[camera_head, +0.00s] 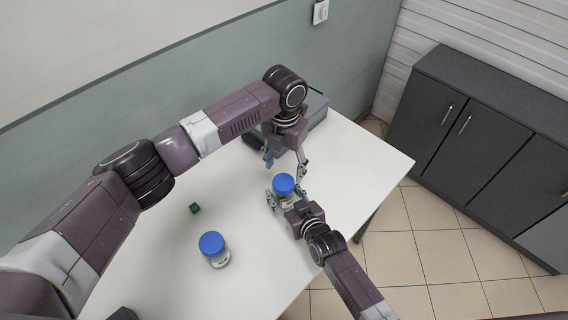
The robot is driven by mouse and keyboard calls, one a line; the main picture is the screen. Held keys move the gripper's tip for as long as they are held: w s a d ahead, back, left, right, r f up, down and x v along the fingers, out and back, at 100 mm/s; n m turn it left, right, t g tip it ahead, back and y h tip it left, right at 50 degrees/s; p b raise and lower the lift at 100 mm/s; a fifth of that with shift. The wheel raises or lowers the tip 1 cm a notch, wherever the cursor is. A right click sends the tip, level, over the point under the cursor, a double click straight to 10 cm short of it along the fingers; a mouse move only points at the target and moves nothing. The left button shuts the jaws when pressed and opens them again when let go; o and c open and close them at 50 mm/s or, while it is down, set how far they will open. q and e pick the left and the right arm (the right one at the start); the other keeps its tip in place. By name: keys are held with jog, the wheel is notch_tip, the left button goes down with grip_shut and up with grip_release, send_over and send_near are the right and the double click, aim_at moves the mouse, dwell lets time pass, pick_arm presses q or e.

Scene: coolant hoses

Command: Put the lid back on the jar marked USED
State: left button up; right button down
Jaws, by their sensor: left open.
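A jar (283,197) with a blue lid (283,183) on top stands near the table's right front edge. My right gripper (285,199) has its fingers around this jar's sides, below the lid, and seems shut on it. My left gripper (285,165) is open and empty, just behind and above the lid, fingers pointing down. A second jar (218,260) with a blue lid (211,243) and a pale label stands at the front left of the table. The writing on both jars is too small to read, so I cannot tell which is marked USED.
A small green cube (195,208) lies on the white table (165,245), left of the jars. A grey box (317,110) stands at the back, partly hidden by my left arm. The table's right end is clear. Dark cabinets (480,140) stand beyond it.

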pick_arm(q)
jog(key=n, duration=0.4)
jog(key=shift+r, duration=0.1)
jog(key=n, duration=0.3)
jog(key=shift+s+d+r, duration=0.1)
jog(key=n, duration=0.3)
jog(key=shift+r+n, duration=0.1)
jog(key=shift+n, duration=0.3)
jog(key=n, duration=0.5)
jog(key=shift+r, duration=0.15)
jog(key=n, duration=0.5)
jog(key=shift+r, duration=0.15)
jog(key=n, duration=0.3)
jog(key=shift+r, duration=0.1)
jog(key=n, duration=0.7)
jog(key=shift+r, duration=0.2)
jog(key=n, duration=0.6)
jog(key=shift+s+r+n, duration=0.1)
jog(key=shift+r+n, duration=0.1)
jog(key=shift+n, duration=0.2)
jog(key=n, duration=0.5)
jog(key=shift+r, duration=0.1)
jog(key=n, duration=0.6)
jog(key=shift+r+n, duration=0.2)
jog(key=shift+n, duration=0.2)
jog(key=n, duration=0.6)
jog(key=shift+a+r, duration=0.15)
jog(key=shift+a, duration=0.1)
